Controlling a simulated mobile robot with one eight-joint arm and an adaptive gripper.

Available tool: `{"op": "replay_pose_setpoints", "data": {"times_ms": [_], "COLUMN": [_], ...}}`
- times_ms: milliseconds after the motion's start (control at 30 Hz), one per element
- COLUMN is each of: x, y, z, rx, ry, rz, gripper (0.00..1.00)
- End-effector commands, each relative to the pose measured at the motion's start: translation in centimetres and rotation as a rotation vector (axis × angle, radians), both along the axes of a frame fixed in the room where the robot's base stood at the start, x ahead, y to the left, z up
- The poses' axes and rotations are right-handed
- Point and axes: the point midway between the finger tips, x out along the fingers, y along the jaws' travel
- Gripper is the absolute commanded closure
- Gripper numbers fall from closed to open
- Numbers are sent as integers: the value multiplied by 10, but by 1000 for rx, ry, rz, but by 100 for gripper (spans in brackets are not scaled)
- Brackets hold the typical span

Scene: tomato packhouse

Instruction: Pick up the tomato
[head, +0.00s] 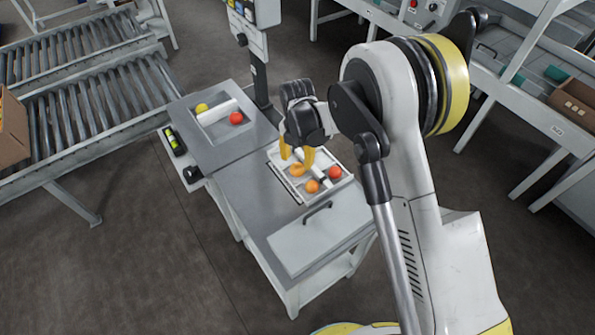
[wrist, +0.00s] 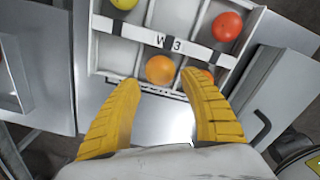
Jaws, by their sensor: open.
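A white divided tray (head: 274,155), also in the wrist view (wrist: 115,55), holds tomatoes. My gripper (head: 297,156) is above it with its yellow fingers apart and nothing between them. In the wrist view an orange tomato (wrist: 160,69) shows in the gap between the fingertips (wrist: 160,80). A second orange tomato (wrist: 205,74) is partly hidden by the right finger. A red tomato (wrist: 227,26) lies farther right and a yellow-green tomato (wrist: 124,3) is cut by the top edge. The head view shows orange (head: 312,186) and red (head: 334,172) tomatoes in the tray.
A second tray (head: 225,133) on the grey bench holds a yellow (head: 201,107) and a red tomato (head: 236,118). A post with a control box (head: 255,42) stands behind. A roller conveyor (head: 90,105) is at left, a shelf bench (head: 530,105) at right. The cart's front top is clear.

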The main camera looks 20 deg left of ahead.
Motion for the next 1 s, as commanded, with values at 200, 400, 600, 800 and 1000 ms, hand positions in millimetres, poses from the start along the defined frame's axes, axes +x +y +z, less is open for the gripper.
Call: {"op": "replay_pose_setpoints", "data": {"times_ms": [200, 400, 600, 800, 1000], "x": [3, 4, 4, 4, 4], "y": [-1, -1, -1, -1, -1], "z": [-25, -53, -52, -52, -52], "rx": [0, 1, 2, 2, 2], "ry": [0, 0, 0, 0, 0], "rz": [-1, -1, -1, -1, -1], "gripper": [49, 49, 49, 70, 70]}}
